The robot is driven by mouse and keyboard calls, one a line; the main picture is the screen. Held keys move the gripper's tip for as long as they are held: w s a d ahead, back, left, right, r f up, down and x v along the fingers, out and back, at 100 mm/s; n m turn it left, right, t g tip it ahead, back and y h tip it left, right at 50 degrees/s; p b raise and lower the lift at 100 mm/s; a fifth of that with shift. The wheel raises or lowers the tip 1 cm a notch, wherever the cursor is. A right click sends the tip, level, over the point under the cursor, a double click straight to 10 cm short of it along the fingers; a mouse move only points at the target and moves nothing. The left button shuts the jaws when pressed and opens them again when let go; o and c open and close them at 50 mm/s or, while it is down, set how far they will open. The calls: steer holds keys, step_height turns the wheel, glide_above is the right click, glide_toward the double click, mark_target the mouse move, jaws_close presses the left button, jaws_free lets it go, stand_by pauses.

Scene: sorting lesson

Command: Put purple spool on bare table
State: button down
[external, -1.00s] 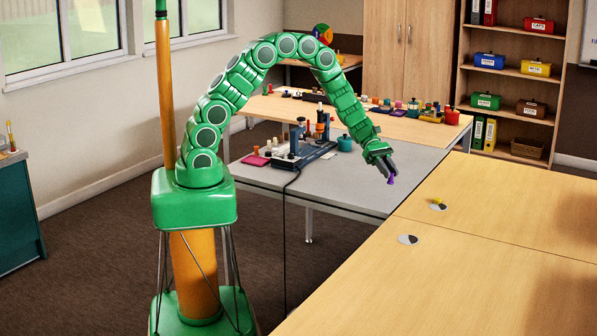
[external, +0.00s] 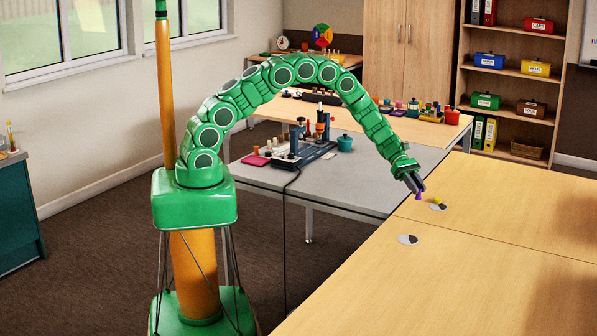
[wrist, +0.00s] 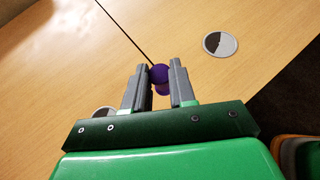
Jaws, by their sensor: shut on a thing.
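The purple spool (external: 418,196) is between the fingertips of my gripper (external: 417,189), which is shut on it. In the wrist view the spool (wrist: 160,74) shows between the two grey fingers, partly hidden by them. My gripper points down over the near-left part of the wooden table (external: 490,260); I cannot tell the exact height of the spool above the top. The tabletop below is bare around the spool in the wrist view (wrist: 70,70).
Two round grey-and-white discs lie on the wooden table, one (external: 408,240) nearer and one (external: 437,207) just right of my gripper. A grey table (external: 350,185) with a dark-blue device (external: 303,150) adjoins at left.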

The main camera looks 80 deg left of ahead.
steer(key=shift+w+d+f, duration=0.2)
steer(key=shift+w+f, duration=0.65)
steer(key=shift+f, duration=0.2)
steer(key=shift+w+d+f, duration=0.15)
steer(key=shift+w+f, duration=0.7)
steer(key=shift+f, duration=1.65)
steer(key=shift+f, duration=0.1)
steer(key=c, duration=0.9)
jaws_free()
